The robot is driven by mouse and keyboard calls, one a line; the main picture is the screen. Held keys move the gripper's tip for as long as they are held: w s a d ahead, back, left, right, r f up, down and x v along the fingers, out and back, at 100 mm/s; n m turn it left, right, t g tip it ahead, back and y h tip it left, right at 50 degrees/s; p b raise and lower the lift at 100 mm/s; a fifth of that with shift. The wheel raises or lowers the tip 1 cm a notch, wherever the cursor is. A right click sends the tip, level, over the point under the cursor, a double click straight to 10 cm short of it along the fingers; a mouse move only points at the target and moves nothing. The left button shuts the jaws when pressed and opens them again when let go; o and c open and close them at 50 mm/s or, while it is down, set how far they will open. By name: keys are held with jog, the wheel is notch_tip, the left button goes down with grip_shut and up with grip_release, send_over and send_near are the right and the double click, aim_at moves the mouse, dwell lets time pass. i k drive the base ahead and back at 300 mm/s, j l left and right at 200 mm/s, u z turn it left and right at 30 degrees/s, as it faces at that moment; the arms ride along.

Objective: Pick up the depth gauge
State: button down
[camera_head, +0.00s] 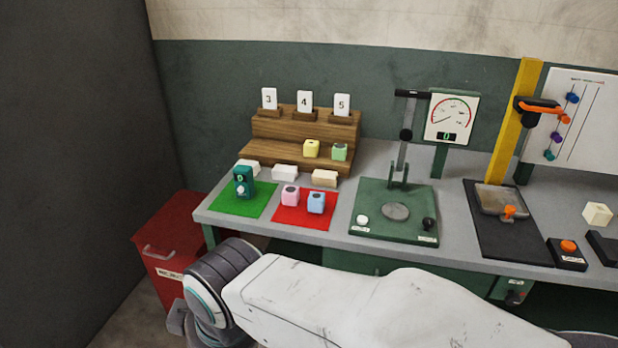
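A small teal device (243,183) with a small round mark on its upper face and a pale knob low on its front stands upright on the green mat (222,203) at the left of the bench. It looks like the depth gauge, though its markings are too small to read. My white arm crosses the bottom of the picture in front of the bench, and its grey joint is at the lower left. My gripper's fingers do not show, and nothing of the arm touches the teal device.
A red mat (292,222) bears a pink block (290,195) and a light-blue block (316,203). White blocks and a wooden step rack (272,128) stand behind. A green press (367,231) and dial (453,117) are right of them. A red bin (165,240) stands left of the bench (456,200).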

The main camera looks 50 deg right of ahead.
aim_at(242, 175)
jog(key=z, duration=1.1)
jog(key=i+u, duration=0.3)
jog(key=u, duration=0.15)
jog(key=i+u, duration=0.3)
jog(key=u, duration=0.2)
jog(key=i+l+u, duration=0.15)
jog(key=i+u, duration=0.15)
jog(key=u, duration=0.15)
jog(key=i+l+u, duration=0.25)
jog(key=u, duration=0.2)
jog(key=i+l+u, duration=0.25)
jog(key=u, duration=0.25)
jog(key=l, duration=0.1)
